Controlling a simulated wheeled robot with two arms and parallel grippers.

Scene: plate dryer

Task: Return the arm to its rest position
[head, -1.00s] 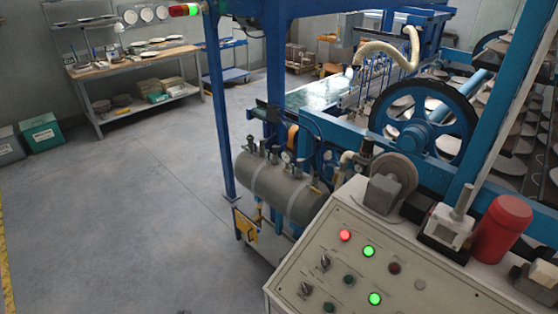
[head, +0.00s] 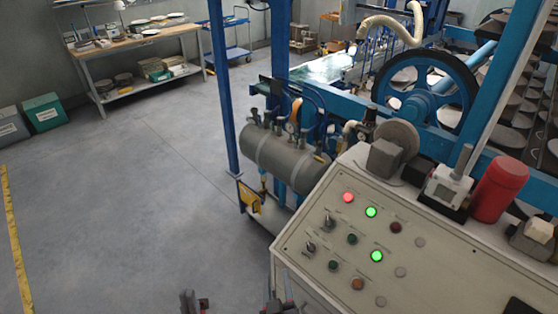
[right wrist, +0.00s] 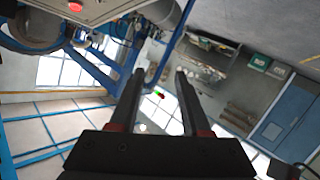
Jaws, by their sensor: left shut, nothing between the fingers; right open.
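My left gripper (head: 193,302) shows at the bottom edge of the head view, over the grey floor, shut and empty. My right gripper (head: 285,303) shows to its right at the same edge, close to the left side of the control panel (head: 310,265); most of it is cut off. In the right wrist view, the two dark fingers of my right gripper (right wrist: 159,78) stand apart with nothing between them. That view looks across the room in a turned pose, with the machine's blue frame at the upper left.
The panel has a lit red button (head: 348,197) and two lit green ones. A red cylinder (head: 500,188) stands on top. Behind are a grey tank (head: 285,160) and a blue flywheel (head: 424,90). A workbench (head: 135,42) stands far left.

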